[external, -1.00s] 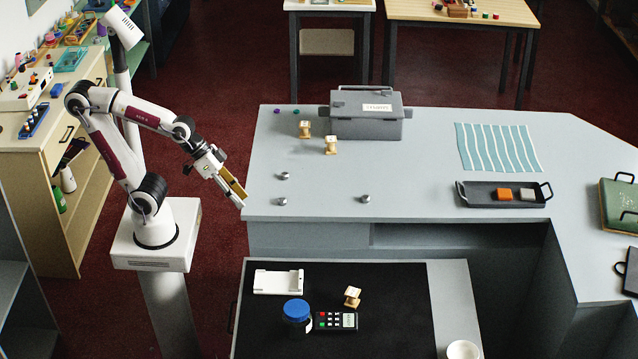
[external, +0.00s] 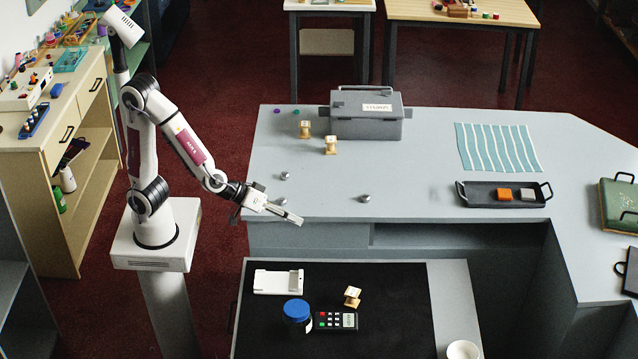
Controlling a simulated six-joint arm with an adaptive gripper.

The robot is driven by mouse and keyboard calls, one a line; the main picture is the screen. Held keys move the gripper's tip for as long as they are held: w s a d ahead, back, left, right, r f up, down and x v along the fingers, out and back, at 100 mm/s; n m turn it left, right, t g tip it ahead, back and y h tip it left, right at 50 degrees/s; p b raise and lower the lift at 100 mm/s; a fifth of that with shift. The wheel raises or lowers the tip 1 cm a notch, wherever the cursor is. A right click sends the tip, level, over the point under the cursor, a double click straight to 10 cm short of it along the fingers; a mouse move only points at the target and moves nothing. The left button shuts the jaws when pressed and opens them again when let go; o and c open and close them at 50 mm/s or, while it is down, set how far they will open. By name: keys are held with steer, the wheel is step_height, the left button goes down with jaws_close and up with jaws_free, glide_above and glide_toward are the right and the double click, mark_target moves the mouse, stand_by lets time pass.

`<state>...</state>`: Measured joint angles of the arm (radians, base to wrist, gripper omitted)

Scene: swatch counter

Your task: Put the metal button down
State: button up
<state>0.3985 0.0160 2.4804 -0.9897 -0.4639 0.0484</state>
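Small silver metal buttons lie on the grey counter (external: 420,150). One metal button (external: 285,176) is left of centre, and another metal button (external: 366,198) is farther right near the front edge. A third small silver shape (external: 281,201) shows right beside my gripper (external: 297,219), partly covered by it. My gripper is low over the counter's front left edge, its fingers pointing right and slightly down. The fingers are seen side-on, so I cannot tell whether they are open or hold anything.
A grey lidded box (external: 366,115) and two small wooden spools (external: 330,145) stand at the back left. A black tray (external: 475,195) and a striped teal cloth (external: 495,148) lie to the right. Mid-counter is clear.

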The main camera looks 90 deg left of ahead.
steer(key=a+f+n+y, duration=0.2)
steer(key=a+f+y, duration=0.3)
steer(key=n+g+y, duration=0.1)
steer(key=g+y, duration=0.1)
steer(key=y, duration=0.5)
glide_toward(280, 200)
steer(key=shift+w+a+f, duration=0.15)
steer(key=shift+w+a, duration=0.15)
steer(key=shift+w, duration=0.35)
steer(key=shift+x, duration=1.3)
steer(key=shift+a, duration=0.1)
steer(key=shift+x, duration=2.5)
steer(key=shift+s+a, duration=0.1)
